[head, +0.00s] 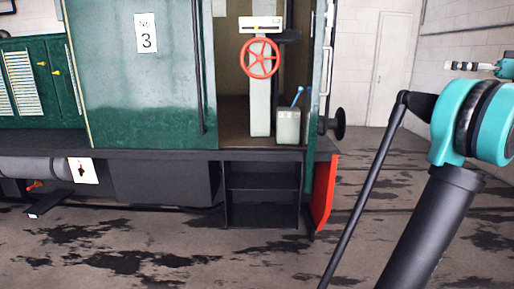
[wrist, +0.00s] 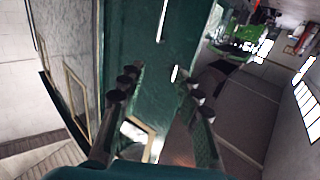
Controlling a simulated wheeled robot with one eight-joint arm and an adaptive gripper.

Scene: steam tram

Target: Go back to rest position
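My gripper (wrist: 158,80) shows in the wrist view with its two dark fingers spread apart. In the head view my arm rises on the right side, with a teal joint, and the gripper cannot be made out clearly there. The green tram (head: 145,75) stands left and centre in the head view, with a red handwheel (head: 260,58) in its open doorway. A grey box with a blue-topped lever (head: 289,125) is beside the wheel's column.
Dark steps (head: 262,195) hang below the doorway, with a red panel (head: 324,192) to their right. A black buffer (head: 338,124) sticks out at the tram's end. Stained floor (head: 150,250) is clear in front. A white door (head: 391,65) is in the back wall.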

